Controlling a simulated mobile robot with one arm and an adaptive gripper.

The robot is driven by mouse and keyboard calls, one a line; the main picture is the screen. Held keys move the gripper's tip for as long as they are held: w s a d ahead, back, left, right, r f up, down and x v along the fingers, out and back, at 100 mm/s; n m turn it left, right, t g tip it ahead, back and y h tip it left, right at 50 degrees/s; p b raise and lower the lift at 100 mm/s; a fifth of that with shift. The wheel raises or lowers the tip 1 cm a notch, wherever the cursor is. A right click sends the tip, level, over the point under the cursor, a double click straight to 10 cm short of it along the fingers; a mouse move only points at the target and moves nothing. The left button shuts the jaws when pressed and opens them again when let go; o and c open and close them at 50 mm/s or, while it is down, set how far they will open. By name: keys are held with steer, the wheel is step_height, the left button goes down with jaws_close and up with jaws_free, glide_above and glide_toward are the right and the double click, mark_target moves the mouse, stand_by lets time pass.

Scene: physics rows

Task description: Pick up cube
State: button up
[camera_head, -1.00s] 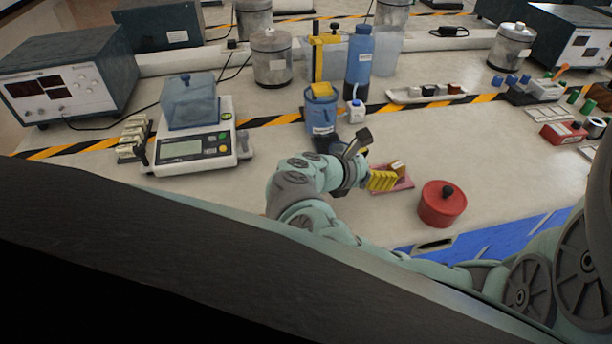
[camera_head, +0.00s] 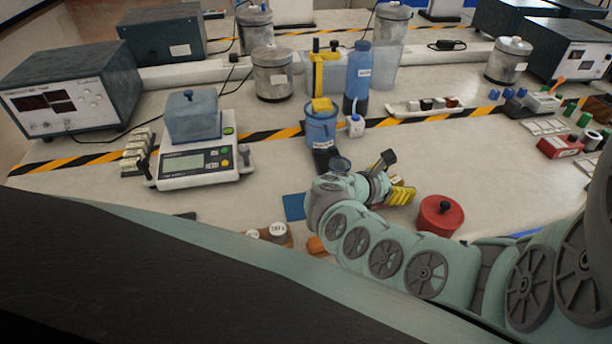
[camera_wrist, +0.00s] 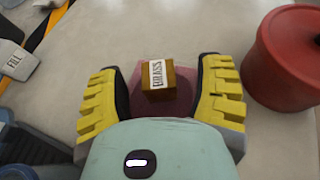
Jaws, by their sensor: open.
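A small brass-brown cube (camera_wrist: 182,78) with a white label reading "BRASS" sits on a pinkish-red pad (camera_wrist: 181,104) in the wrist view. My gripper (camera_wrist: 160,68) is open, with one yellow ridged finger on each side of the cube. There are gaps between the cube and both fingers. In the head view, the yellow fingers of my gripper (camera_head: 401,195) show just left of the red pot. The cube cannot be made out there, behind my gripper and arm.
A red lidded pot (camera_wrist: 287,58) stands close to the right finger; it also shows in the head view (camera_head: 440,217). A blue jug (camera_head: 321,127) and a scale (camera_head: 196,163) stand farther left. A grey block labelled "FILL" (camera_wrist: 17,62) lies at left.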

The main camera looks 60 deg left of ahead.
jaws_close()
stand_by(0.4)
